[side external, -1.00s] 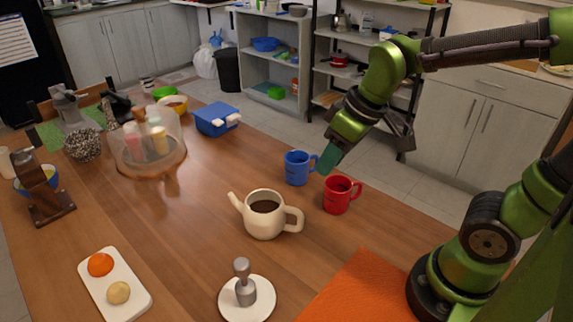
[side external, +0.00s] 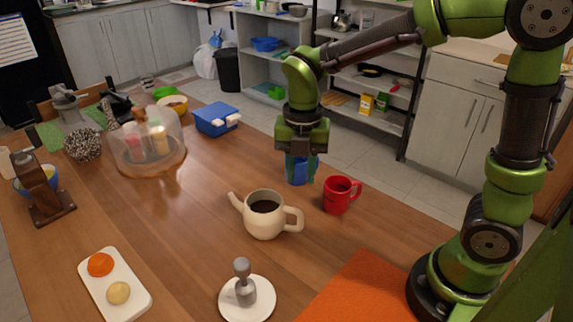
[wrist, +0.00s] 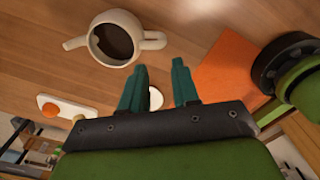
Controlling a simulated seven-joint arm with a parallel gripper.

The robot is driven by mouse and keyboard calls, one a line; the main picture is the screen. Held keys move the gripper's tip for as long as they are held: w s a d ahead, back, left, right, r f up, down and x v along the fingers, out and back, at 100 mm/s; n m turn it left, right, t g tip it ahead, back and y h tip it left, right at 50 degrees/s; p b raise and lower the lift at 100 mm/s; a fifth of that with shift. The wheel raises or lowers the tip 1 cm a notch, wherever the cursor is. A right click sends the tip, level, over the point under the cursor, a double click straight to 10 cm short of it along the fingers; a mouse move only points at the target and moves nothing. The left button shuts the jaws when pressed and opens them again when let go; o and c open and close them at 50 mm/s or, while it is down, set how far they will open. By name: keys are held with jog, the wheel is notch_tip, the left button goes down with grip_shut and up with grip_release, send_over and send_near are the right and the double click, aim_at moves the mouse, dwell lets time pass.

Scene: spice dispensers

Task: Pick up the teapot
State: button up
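The cream teapot (side external: 262,220) stands upright on the wooden table, open on top with dark liquid inside, its spout to the left and handle to the right. It also shows in the wrist view (wrist: 104,58), ahead of the fingers at the upper left. My gripper (side external: 302,180) points down behind the teapot in the side view, in front of the blue mug, and touches nothing that I can make out. In the wrist view, its two teal fingers (wrist: 160,78) are apart with nothing between them.
A blue mug (side external: 297,174) is partly hidden behind my fingers. A red mug (side external: 338,197) stands to its right. A white tray (side external: 140,304) holds two round items.

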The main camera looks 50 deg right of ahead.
aim_at(300, 223)
notch_tip(300, 223, down, 10)
jog(key=shift+s+r, duration=0.1)
jog(key=shift+r, duration=0.05)
jog(key=f, duration=0.5)
jog(key=shift+s+a+f, duration=0.1)
jog(key=shift+s+f, duration=0.1)
jog(key=shift+f, duration=0.1)
grip_shut()
jog(key=shift+r, duration=0.1)
dwell(1.0)
